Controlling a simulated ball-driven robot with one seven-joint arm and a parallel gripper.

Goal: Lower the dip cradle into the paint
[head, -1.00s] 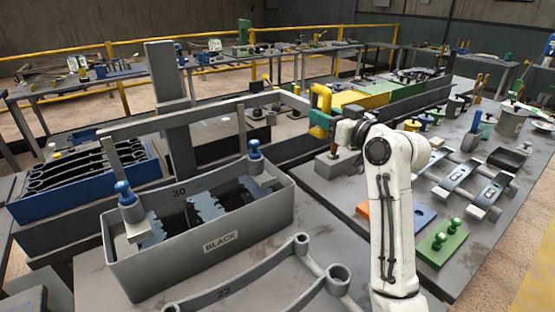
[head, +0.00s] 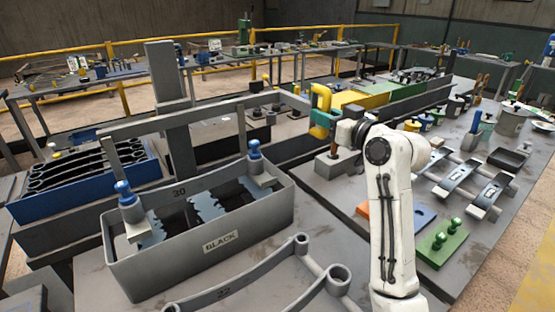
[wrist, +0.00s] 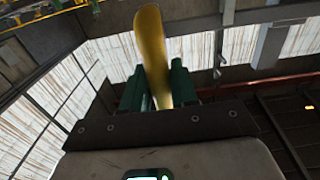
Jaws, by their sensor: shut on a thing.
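The grey dip tank (head: 170,275), labelled BLACK, stands on the near bench. The dip cradle hangs from a grey beam (head: 200,113) by thin uprights. Grey-blue leaf springs (head: 205,208) show inside the tank, with dark gaps between them. Their lower parts are hidden by the tank wall, and I cannot tell the paint level. Blue knobs (head: 124,190) stand on grey blocks at both ends. A yellow handle (head: 322,96) is at the beam's right end. My gripper (head: 322,122) is shut on it; the wrist view shows the handle (wrist: 152,50) between its green fingers.
A blue rack (head: 90,185) of dark springs stands at left, beside a grey column (head: 172,110). A curved grey frame (head: 265,277) marked 22 lies in front of the tank. The right bench holds clamps, an orange and blue plate, and a green block (head: 440,243).

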